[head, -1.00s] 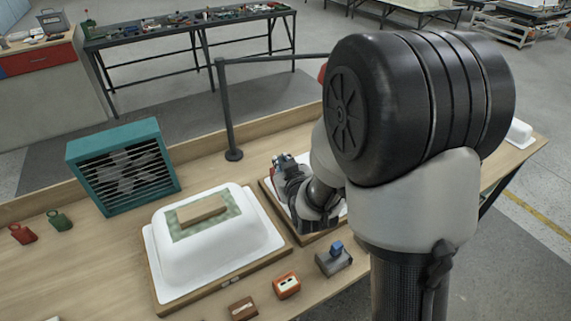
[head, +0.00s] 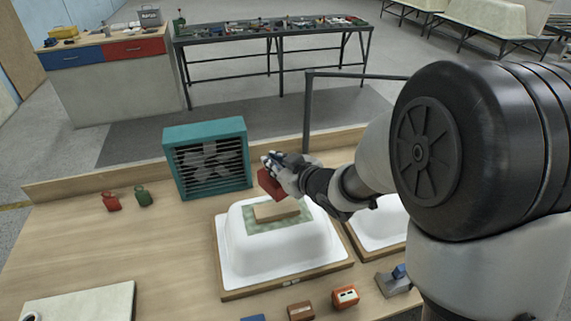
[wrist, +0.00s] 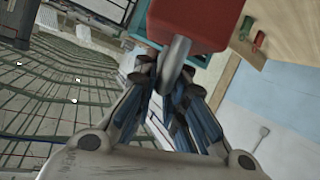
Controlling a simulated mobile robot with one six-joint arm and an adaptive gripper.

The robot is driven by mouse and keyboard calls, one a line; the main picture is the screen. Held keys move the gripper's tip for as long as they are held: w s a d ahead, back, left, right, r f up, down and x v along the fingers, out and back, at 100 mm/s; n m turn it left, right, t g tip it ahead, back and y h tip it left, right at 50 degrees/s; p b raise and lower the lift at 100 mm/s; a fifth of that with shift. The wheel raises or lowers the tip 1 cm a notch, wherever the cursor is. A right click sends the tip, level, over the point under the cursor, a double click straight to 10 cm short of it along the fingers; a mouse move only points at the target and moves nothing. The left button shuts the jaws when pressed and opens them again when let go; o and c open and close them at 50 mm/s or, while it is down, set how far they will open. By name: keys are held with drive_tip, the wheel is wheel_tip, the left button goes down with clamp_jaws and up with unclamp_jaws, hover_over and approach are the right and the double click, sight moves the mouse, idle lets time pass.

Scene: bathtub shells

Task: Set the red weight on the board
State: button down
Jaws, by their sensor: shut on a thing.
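My gripper (head: 277,168) is shut on the red weight (head: 268,184) and holds it in the air by the back of the white tub shell (head: 245,258). The wrist view shows the fingers (wrist: 178,88) closed on the grey loop handle of the red weight (wrist: 195,22). The tan board (head: 276,212) lies on a green patch on top of the shell. The weight appears just behind and above the board's left part, apart from it. Its exact height over the board is hard to tell.
A teal fan box (head: 208,158) stands close behind the shell. A dark post (head: 307,115) stands behind my arm. A second white shell (head: 378,228) is at right. Small red (head: 111,201) and green (head: 143,196) items and a pale panel (head: 80,303) are at left. An orange block (head: 345,296) sits in front.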

sight(275, 180)
drive_tip(key=shift+w+f+b, duration=0.15)
drive_tip(key=shift+f+b, duration=2.6)
drive_tip(key=shift+f, duration=0.3)
drive_tip(key=shift+f, duration=0.25)
drive_tip(key=c, duration=1.9)
unclamp_jaws()
drive_tip(key=o, duration=0.3)
drive_tip(key=shift+f, duration=0.2)
drive_tip(key=shift+o, duration=0.2)
drive_tip(key=shift+s, duration=0.2)
